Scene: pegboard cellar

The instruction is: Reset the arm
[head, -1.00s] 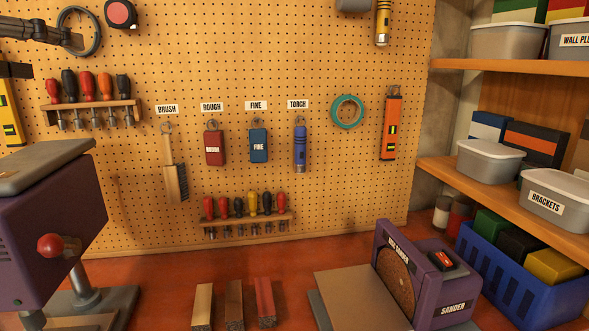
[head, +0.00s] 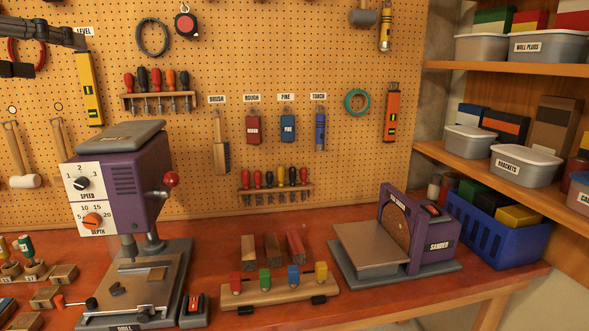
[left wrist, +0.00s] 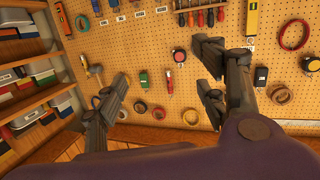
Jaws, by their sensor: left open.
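My left gripper (head: 52,54) reaches in from the upper left of the head view, dark grey, in front of the pegboard. Its jaws point right and are apart. In the left wrist view its two dark fingers (left wrist: 160,85) stand wide apart. Only pegboard and hung tools show between them, and it holds nothing. The rest of the left arm is cut off by the frame's edge. My right gripper is not in view.
A purple drill (head: 120,190) stands on the red-brown bench (head: 225,305), below my left gripper. A purple sander (head: 430,240) stands right of centre. A yellow level (head: 89,90) hangs close to the gripper. Wooden shelves (head: 500,73) with tubs fill the right side.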

